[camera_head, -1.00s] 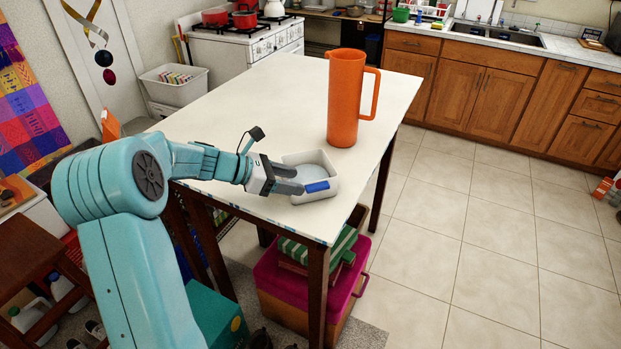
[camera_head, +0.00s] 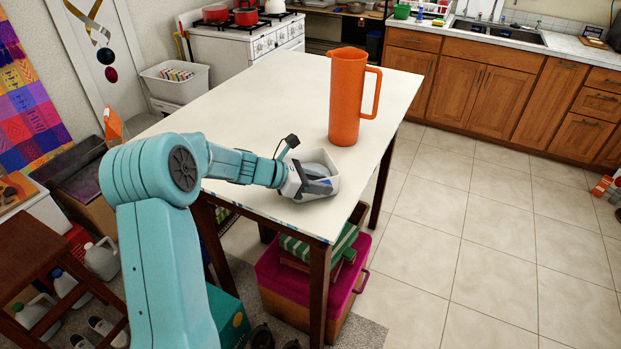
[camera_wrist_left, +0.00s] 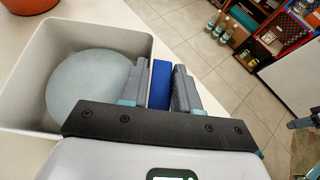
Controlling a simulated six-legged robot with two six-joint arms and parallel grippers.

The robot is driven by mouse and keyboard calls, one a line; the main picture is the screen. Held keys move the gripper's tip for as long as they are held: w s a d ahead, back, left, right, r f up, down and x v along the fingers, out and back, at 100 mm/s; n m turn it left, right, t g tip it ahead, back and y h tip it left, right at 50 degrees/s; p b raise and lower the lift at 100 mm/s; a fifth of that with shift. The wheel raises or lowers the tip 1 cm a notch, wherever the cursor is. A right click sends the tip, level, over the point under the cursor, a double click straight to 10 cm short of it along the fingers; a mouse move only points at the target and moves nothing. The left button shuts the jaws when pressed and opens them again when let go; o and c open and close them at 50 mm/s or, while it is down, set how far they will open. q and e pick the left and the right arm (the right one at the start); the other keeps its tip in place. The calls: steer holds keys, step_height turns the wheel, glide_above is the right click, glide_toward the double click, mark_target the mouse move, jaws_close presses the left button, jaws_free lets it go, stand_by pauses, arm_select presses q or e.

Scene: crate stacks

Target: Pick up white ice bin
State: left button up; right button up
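The white ice bin (camera_head: 323,192) is a small open-topped box near the front corner of the white table. It holds a pale blue-grey round disc (camera_wrist_left: 88,82), which shows in the left wrist view. My left gripper (camera_head: 315,186) is at the near side of the bin. In the left wrist view, the bin (camera_wrist_left: 22,90) is on the left, and a blue piece (camera_wrist_left: 160,84) on its side lies between the two fingers. One finger is over the inside of the bin and the other outside. The fingers are apart; firm contact cannot be made out.
A tall orange pitcher (camera_head: 346,98) stands behind the bin on the white table (camera_head: 255,108). The table edge is close to the bin. A pink-lidded box (camera_head: 340,296) is on the floor below. Open tiled floor lies to the right.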

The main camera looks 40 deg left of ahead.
arm_select(q)
jaws_close()
step_height(320, 180, up, 10)
steer(key=shift+s, duration=0.15)
stand_by(1.7)
